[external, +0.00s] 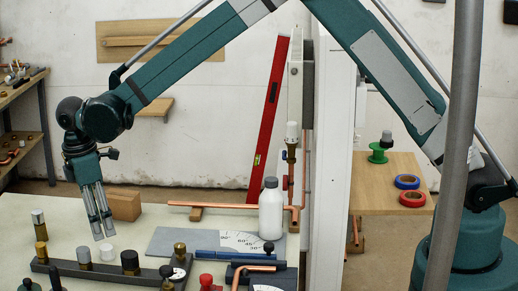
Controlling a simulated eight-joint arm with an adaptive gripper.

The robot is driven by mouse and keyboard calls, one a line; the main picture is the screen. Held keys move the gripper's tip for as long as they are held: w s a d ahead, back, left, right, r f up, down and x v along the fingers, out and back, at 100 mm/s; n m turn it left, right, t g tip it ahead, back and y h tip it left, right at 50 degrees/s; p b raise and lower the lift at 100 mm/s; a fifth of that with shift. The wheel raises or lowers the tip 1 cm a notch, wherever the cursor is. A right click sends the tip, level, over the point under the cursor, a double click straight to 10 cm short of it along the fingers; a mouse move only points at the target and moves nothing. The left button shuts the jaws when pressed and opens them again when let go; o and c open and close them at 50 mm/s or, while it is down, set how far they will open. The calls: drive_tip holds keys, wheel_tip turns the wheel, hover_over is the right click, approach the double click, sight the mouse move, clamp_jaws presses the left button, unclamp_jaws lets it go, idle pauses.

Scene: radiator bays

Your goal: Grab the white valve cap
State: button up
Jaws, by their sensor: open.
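A second white cap (291,131) tops a brass valve on the pipe beside the radiator. My gripper (104,237) points down at the left, with its two slim metal fingers apart and nothing visible between them. Its fingertips appear just above the small white cap in the picture. I cannot tell the exact gap or depth between them.
The dark rail (110,273) holds several brass, grey and black-topped fittings close to my gripper. A brown block (122,205) lies behind it. A white bottle (271,212) and grey angle plate (195,242) stand to the right, before the radiator (295,80).

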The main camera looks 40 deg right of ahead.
sight(106, 246)
idle(0.3)
drive_tip(key=shift+d+f, duration=0.1)
drive_tip(key=shift+f, duration=1.2)
drive_tip(key=shift+s+d+f, duration=0.1)
drive_tip(key=shift+d+f, duration=0.05)
drive_tip(key=shift+f, duration=1.15)
drive_tip(key=shift+s+d+f, duration=0.1)
drive_tip(key=shift+d+f, duration=0.05)
drive_tip(key=shift+f, duration=1.15)
drive_tip(key=c, duration=0.7)
